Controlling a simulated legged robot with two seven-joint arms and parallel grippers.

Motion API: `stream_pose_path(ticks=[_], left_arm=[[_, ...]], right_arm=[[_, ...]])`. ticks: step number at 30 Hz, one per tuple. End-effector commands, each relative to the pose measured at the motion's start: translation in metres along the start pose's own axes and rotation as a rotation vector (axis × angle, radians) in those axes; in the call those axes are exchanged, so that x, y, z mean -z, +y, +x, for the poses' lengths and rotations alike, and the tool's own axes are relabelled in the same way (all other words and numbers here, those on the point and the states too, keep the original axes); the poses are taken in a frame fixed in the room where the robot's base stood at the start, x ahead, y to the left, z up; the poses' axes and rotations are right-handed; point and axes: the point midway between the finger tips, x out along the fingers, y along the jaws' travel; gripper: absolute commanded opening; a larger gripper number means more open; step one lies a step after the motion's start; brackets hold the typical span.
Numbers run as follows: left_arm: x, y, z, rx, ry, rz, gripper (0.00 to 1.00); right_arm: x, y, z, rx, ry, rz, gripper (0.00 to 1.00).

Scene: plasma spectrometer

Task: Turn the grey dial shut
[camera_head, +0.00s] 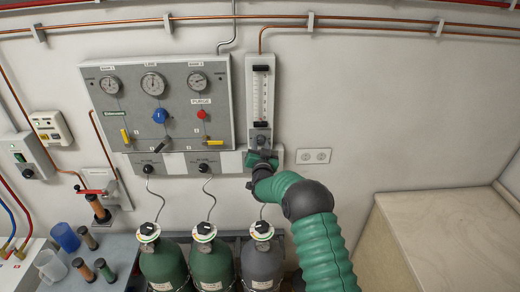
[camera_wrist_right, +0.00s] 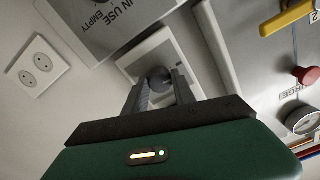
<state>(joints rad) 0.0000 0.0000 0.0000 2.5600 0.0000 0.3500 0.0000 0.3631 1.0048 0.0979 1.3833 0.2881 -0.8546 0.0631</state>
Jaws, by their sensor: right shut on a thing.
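The grey dial (camera_wrist_right: 160,79) is a small round knob on a pale plate, seen between my right fingers in the wrist view. In the head view the dial's place is at the lower end of the flowmeter (camera_head: 261,92), mostly covered by my gripper. My right gripper (camera_head: 262,150) is shut on the dial; its two fingers (camera_wrist_right: 160,88) lie on either side of the knob in the wrist view. How far the dial is turned cannot be told. My left gripper is not in view.
A gauge panel (camera_head: 158,102) with a blue knob, a red knob and yellow levers stands left of the flowmeter. A wall socket (camera_head: 314,156) is close on the right. Gas cylinders (camera_head: 212,262) stand below. The wall further right is clear above a pale counter (camera_head: 440,235).

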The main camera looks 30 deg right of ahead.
Motion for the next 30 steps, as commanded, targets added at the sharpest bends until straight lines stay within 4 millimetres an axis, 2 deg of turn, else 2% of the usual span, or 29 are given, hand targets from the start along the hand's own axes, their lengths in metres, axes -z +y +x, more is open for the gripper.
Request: stream_pose_path(ticks=[1, 3, 12, 21, 30], left_arm=[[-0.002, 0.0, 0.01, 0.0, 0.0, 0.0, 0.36], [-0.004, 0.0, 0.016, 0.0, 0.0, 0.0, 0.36], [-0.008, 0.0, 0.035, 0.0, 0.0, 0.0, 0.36], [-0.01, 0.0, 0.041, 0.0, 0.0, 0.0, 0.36], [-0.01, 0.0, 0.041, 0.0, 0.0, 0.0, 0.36]], right_arm=[[-0.003, 0.001, 0.0, 0.001, 0.005, -0.032, 0.0], [-0.003, 0.001, 0.0, 0.001, 0.005, -0.082, 0.0], [-0.001, 0.001, 0.0, 0.0, 0.004, -0.266, 0.0], [0.001, 0.0, 0.0, -0.001, 0.004, -0.349, 0.0], [0.002, 0.0, 0.001, 0.0, 0.003, -0.357, 0.0]])
